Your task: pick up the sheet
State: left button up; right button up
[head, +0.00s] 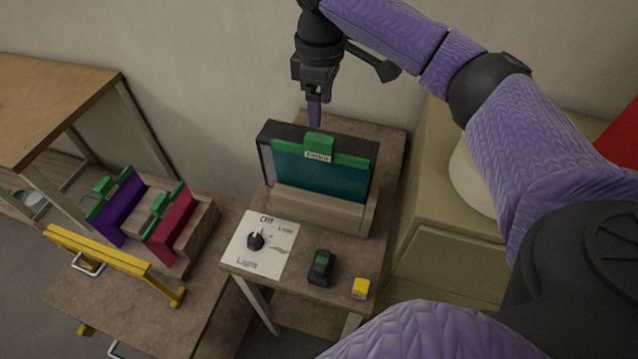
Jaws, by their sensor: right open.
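A teal sheet (320,172) with a green top edge stands upright in a wooden holder (318,207), in front of a dark panel (275,133). A green tab (319,143) with a small white label sticks up from its top edge. My right gripper (315,122) points down just above and behind this tab, open. The sheet is still in the holder. Whether the fingers touch the tab or panel, I cannot tell. A purple sheet (118,208) and a red sheet (172,226), both with green tabs, stand in a wooden rack on the left. My left gripper is not in view.
On the small table, a white dial plate (259,245) marked "Light", a black device with a green top (321,267) and a yellow block (361,288) stand in front of the holder. A yellow bar (100,253) stands before the rack. A wall is close behind.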

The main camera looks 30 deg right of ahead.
aim_at(319, 138)
notch_tip(319, 138, down, 10)
jog(key=shift+w+f+b, duration=0.1)
jog(key=shift+f+b, duration=0.05)
jog(key=shift+b, duration=0.6)
jog(key=shift+f, duration=0.1)
jog(key=c, duration=1)
